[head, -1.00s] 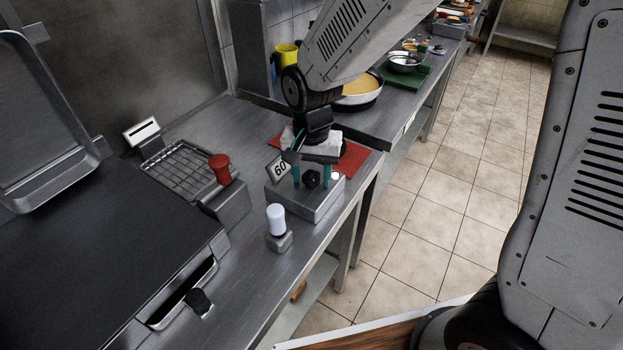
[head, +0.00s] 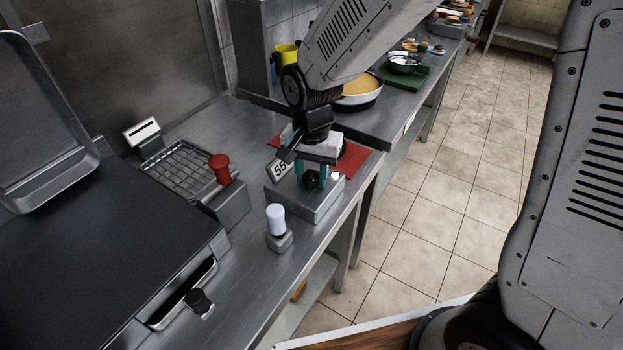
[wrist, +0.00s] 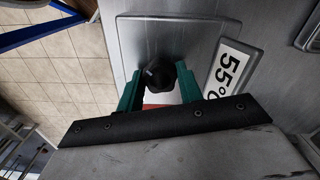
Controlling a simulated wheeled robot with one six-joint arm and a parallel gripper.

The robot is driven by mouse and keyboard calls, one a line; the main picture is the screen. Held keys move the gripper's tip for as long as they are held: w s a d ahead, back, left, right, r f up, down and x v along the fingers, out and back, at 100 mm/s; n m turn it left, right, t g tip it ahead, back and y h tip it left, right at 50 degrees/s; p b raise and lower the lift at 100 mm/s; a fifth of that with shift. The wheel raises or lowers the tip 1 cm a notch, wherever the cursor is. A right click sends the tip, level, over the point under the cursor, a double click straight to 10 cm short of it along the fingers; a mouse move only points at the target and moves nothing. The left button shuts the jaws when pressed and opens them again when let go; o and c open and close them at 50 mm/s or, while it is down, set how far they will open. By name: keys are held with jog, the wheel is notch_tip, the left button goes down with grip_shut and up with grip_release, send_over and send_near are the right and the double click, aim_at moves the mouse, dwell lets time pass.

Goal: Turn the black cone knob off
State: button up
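A black knob (head: 311,179) sits on the front of a grey metal box (head: 322,203) on the counter. In the wrist view the knob (wrist: 158,74) is between the two teal fingers of my gripper (wrist: 159,86), which press close on both its sides. My gripper (head: 312,175) also shows in the head view, reaching down over the box. A white sign on the box reads 55 (wrist: 232,72). Another black knob (head: 198,300) is on the griddle front at the lower left. The wrist covers part of the box.
A red knob (head: 220,168) stands on a grey block beside a wire rack (head: 182,165). A white-capped knob (head: 276,218) stands left of the box. A red mat (head: 352,159) lies behind the gripper, with a pan (head: 360,88) beyond.

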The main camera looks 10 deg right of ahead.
aim_at(311, 175)
jog(key=n, duration=0.5)
jog(key=shift+n, duration=1)
jog(key=shift+s+f+n, duration=0.1)
jog(key=shift+n, duration=1)
jog(key=o, duration=1)
jog(key=shift+r, duration=2.55)
